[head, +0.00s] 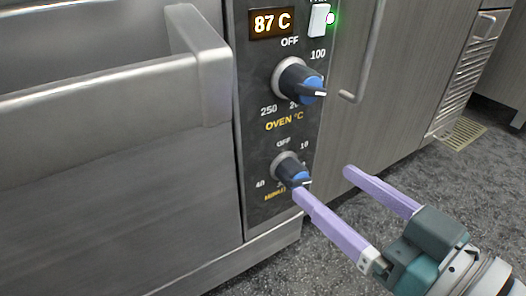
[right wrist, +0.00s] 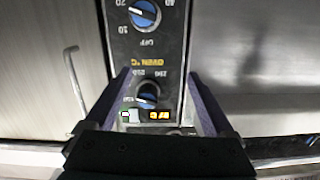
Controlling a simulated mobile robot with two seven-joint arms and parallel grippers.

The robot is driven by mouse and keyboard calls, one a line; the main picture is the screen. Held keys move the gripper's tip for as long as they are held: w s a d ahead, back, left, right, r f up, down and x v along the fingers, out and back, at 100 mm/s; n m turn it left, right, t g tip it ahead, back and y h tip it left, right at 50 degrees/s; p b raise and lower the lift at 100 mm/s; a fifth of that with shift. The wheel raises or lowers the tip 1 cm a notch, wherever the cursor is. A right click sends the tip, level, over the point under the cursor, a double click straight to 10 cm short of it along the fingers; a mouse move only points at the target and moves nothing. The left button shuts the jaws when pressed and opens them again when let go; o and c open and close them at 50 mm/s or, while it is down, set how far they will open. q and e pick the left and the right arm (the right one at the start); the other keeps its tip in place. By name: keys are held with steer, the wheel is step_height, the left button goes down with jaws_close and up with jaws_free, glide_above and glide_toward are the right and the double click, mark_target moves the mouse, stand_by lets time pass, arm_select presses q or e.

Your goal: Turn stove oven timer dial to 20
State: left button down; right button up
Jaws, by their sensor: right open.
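The timer dial (head: 288,166) is the lower knob on the black control panel, dark with a blue face. Its white pointer aims to the lower right; in the right wrist view the dial (right wrist: 145,15) appears upside down, its pointer seeming to lie toward the 20 mark. My right gripper (head: 325,182) is open and empty. In the head view one fingertip overlaps the dial's lower edge, and the other is off to the right in front of the door. I cannot tell whether it touches the dial. My left gripper is not in view.
The oven temperature dial (head: 298,80) is above, below a display (head: 271,22) reading 87 C and a white switch (head: 319,20) with a green light. A steel oven front (head: 110,180) is left. A cabinet door handle (head: 366,50) juts out at right. Grey floor is below.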

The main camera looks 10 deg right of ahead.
steer(key=t+b, duration=0.2)
steer(key=b, duration=0.4)
glide_toward(299, 181)
steer(key=b+x, duration=0.1)
steer(key=x, duration=0.2)
steer(key=b+x, duration=0.2)
steer(key=x, duration=0.1)
steer(key=f+b+x, duration=0.1)
steer(key=x, duration=0.3)
steer(key=shift+w+d+f, duration=0.1)
steer(key=shift+w+d, duration=0.1)
steer(key=shift+w, duration=0.2)
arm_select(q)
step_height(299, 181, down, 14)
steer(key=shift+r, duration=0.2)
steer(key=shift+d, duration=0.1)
